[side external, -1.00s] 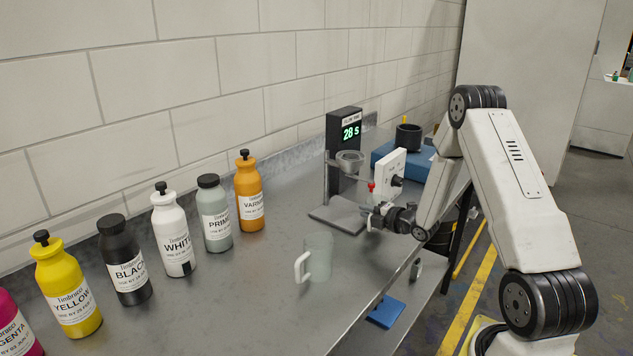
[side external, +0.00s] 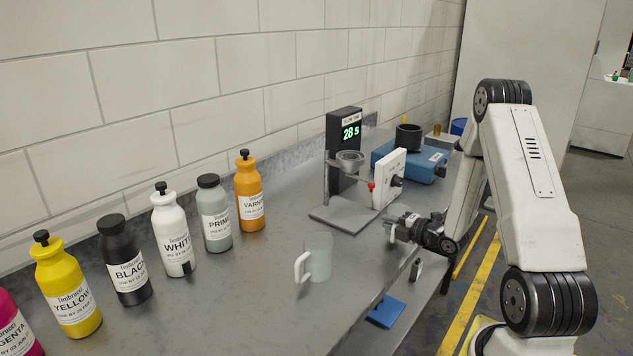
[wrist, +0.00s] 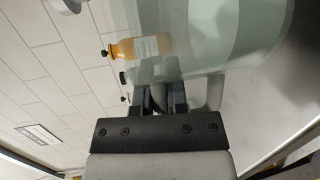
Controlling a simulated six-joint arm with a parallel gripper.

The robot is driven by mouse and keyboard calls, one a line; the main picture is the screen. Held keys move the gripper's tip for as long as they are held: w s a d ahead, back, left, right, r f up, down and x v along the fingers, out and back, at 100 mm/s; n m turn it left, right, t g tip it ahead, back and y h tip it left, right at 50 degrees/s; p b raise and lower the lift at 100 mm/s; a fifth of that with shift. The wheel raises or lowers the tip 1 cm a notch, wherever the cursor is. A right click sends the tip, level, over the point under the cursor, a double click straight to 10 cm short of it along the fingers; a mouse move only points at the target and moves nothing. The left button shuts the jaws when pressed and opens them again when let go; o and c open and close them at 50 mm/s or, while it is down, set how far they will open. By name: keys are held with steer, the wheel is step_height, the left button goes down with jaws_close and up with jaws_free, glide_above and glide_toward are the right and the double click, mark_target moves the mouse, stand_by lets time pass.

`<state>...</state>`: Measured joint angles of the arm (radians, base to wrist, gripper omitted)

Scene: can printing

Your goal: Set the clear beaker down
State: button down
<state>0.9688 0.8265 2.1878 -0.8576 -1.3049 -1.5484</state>
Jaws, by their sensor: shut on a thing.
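The clear beaker (side external: 398,211) is near the bench's front edge, right of the flow-cup stand, and is partly hidden by my gripper (side external: 394,231). My gripper is shut on it from the front side. In the wrist view the beaker (wrist: 225,35) fills the upper right, see-through and pale, beyond my gripper's dark fingers (wrist: 162,97). I cannot tell whether its base touches the bench.
A clear jug (side external: 318,260) with a white handle stands on the bench to the left. The stand's base plate (side external: 342,215) and timer (side external: 345,140) are behind. Several ink bottles, including an orange one (side external: 249,195), line the wall. Bare bench (side external: 360,265) lies between jug and gripper.

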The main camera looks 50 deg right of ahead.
step_height(320, 180, up, 10)
steer(key=r, duration=0.1)
steer(key=w+a+n+y, duration=0.1)
steer(key=w+a+y, duration=0.1)
steer(key=a, duration=0.5)
steer(key=w+a+n+y, duration=0.2)
steer(key=w+a+y, duration=0.1)
steer(key=a, duration=0.4)
steer(key=w+a+n+y, duration=0.2)
steer(key=w+a, duration=0.1)
steer(key=a, duration=0.4)
steer(key=shift+a+f+g+y, duration=0.2)
steer(key=shift+a+g+y, duration=0.1)
steer(key=shift+a+g, duration=0.1)
steer(key=s+a+f+n+g+y, duration=0.1)
steer(key=a+f+n+y, duration=0.1)
steer(key=a, duration=0.8)
steer(key=s+a+f+n+g+y, duration=0.2)
steer(key=a+f+n+y, duration=0.1)
steer(key=a, duration=0.7)
steer(key=shift+s+a+g+y, duration=0.2)
steer(key=shift+g+y, duration=0.1)
steer(key=shift+y, duration=0.2)
steer(key=shift+f, duration=0.1)
steer(key=shift+f, duration=2.15)
